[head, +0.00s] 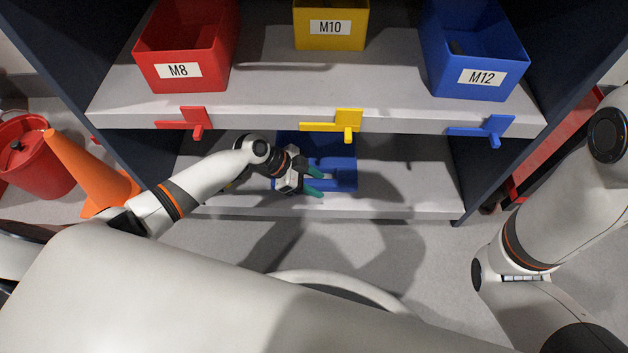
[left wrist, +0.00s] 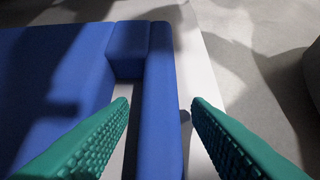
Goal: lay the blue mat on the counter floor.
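The blue mat (head: 343,164) is on the lower grey shelf, with a dark shadow over part of it. In the left wrist view the mat (left wrist: 62,62) has a broad body and a raised bar along its right edge, with a slot showing pale shelf between. My left gripper (head: 318,183) is open at the mat's front part. In the left wrist view the green fingers of my left gripper (left wrist: 160,104) stand on either side of the bar, with a visible gap on the right. Whether either finger touches it is unclear. My right gripper is out of view; only my right arm shows.
Above are a red M8 bin (head: 186,45), a yellow M10 bin (head: 331,42) and a blue M12 bin (head: 475,88) on the upper shelf (head: 270,107). Red, yellow and blue tabs hang along its front edge. An orange cone (head: 88,170) and red bucket (head: 35,155) stand left. The lower shelf's right side is bare.

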